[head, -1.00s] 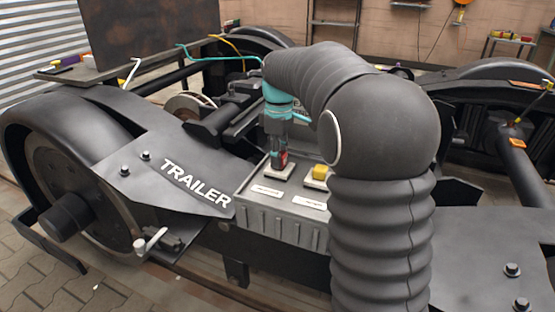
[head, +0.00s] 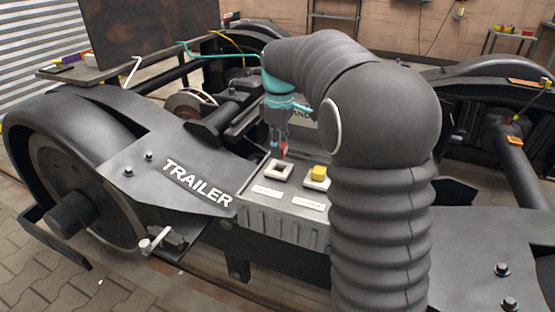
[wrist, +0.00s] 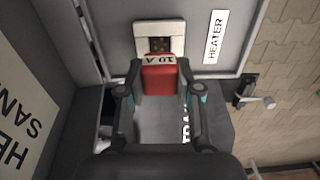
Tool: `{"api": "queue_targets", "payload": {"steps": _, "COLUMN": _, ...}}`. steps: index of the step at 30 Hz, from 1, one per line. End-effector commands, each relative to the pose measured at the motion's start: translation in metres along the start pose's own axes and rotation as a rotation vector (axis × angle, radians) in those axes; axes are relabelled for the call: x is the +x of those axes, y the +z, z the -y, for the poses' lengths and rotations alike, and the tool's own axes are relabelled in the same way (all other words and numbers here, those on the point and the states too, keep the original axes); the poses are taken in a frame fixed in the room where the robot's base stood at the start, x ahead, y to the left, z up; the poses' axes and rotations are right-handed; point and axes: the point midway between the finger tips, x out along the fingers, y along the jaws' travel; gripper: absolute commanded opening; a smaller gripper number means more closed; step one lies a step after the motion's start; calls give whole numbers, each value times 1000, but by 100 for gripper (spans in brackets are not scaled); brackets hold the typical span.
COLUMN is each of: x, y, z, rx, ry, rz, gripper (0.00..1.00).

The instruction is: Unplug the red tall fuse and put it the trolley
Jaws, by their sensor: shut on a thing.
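My gripper (head: 280,146) is shut on the red fuse (head: 284,149), above the box on the bogie. In the wrist view the red fuse (wrist: 160,76), marked "10 A", sits between the two fingers of my gripper (wrist: 160,90). Its white socket (head: 279,171) is empty, with a dark opening; it also shows in the wrist view (wrist: 176,29). The fuse is apart from the socket, just above it. I cannot tell for sure which stand is the trolley: a small stand with coloured items (head: 512,34) is at the back right.
A yellow fuse (head: 319,172) stands in the neighbouring socket. The grey fuse box (head: 285,226) has an open top and white labels. Wheels and frame beams surround the box.

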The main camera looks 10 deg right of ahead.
Motion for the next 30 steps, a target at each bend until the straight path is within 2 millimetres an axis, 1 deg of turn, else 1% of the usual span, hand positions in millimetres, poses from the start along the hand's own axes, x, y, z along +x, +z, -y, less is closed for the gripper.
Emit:
{"api": "queue_targets", "payload": {"steps": 1, "x": -4, "y": 0, "z": 0, "rx": 0, "ry": 0, "rz": 0, "gripper": 0}}
{"api": "queue_targets", "payload": {"steps": 14, "x": -18, "y": 0, "z": 0, "rx": 0, "ry": 0, "rz": 0, "gripper": 0}}
{"api": "queue_targets", "payload": {"steps": 27, "x": -18, "y": 0, "z": 0, "rx": 0, "ry": 0, "rz": 0, "gripper": 0}}
{"api": "queue_targets", "payload": {"steps": 30, "x": -18, "y": 3, "z": -2, "rx": 6, "ry": 0, "rz": 0, "gripper": 0}}
